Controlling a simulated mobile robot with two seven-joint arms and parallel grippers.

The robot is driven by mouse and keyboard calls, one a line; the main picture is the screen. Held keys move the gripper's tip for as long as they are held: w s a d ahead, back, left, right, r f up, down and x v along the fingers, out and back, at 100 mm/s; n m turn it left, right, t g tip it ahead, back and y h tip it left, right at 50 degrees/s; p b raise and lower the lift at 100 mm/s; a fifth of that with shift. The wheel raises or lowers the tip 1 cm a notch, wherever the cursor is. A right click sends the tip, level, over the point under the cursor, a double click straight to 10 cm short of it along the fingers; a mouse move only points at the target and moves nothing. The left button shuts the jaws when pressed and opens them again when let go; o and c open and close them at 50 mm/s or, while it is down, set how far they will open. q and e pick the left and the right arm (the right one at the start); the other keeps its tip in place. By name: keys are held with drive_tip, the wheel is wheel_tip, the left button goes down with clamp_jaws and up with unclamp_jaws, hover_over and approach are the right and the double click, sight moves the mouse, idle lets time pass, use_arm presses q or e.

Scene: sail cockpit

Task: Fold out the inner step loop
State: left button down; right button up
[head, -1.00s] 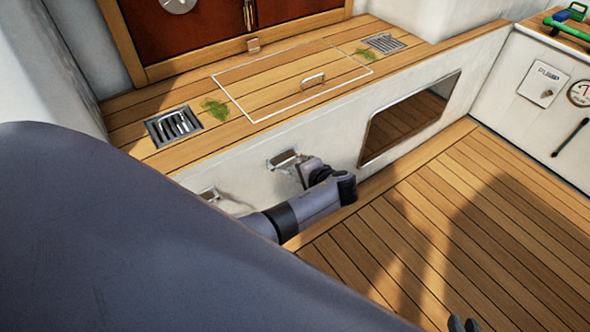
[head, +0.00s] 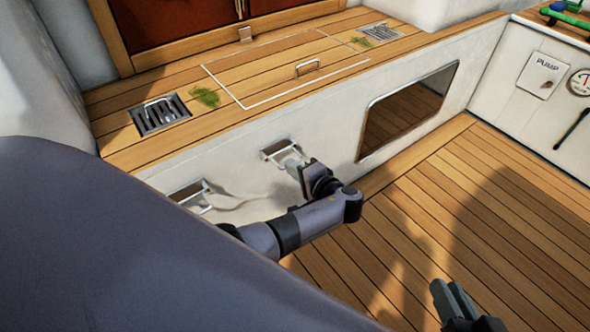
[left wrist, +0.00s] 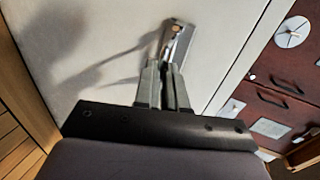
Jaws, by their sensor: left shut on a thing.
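Two metal step loops in shallow recessed plates are on the white upright face below the wooden step. The right-hand loop (head: 281,151) is the one at my left gripper; the left-hand loop (head: 192,190) is partly hidden by my arm. My left gripper (head: 295,166) is shut on the right-hand loop, close to the white face. In the left wrist view the fingers (left wrist: 166,72) are together at the lower end of the metal loop plate (left wrist: 180,42). How far the held loop is tilted out is hard to tell. My right gripper (head: 454,296) is low at the right, above the deck; its finger gap is unclear.
Above is a teak step with a hatch outline and handle (head: 307,67), and two drain grates (head: 160,115). A dark opening (head: 409,108) lies right of the loops. The slatted deck (head: 440,190) is clear. My left arm covers the lower left.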

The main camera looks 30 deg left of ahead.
use_arm(q)
drive_tip(key=shift+s+d+f, duration=0.1)
drive_tip(key=shift+s+f, duration=0.1)
drive_tip(key=shift+f, duration=0.25)
drive_tip(key=shift+s+d+f, duration=0.1)
drive_tip(key=shift+s+f, duration=0.1)
drive_tip(key=shift+f, duration=0.25)
drive_tip(key=c, duration=1.5)
unclamp_jaws()
use_arm(e)
drive_tip(key=shift+f, duration=0.1)
use_arm(q)
drive_tip(key=p+v, duration=0.2)
drive_tip(key=v, duration=0.5)
drive_tip(key=shift+w+r, duration=0.25)
drive_tip(key=shift+r, duration=0.2)
use_arm(e)
drive_tip(key=shift+s+d+h, duration=0.2)
drive_tip(key=shift+d+h, duration=0.4)
drive_tip(key=shift+d, duration=0.15)
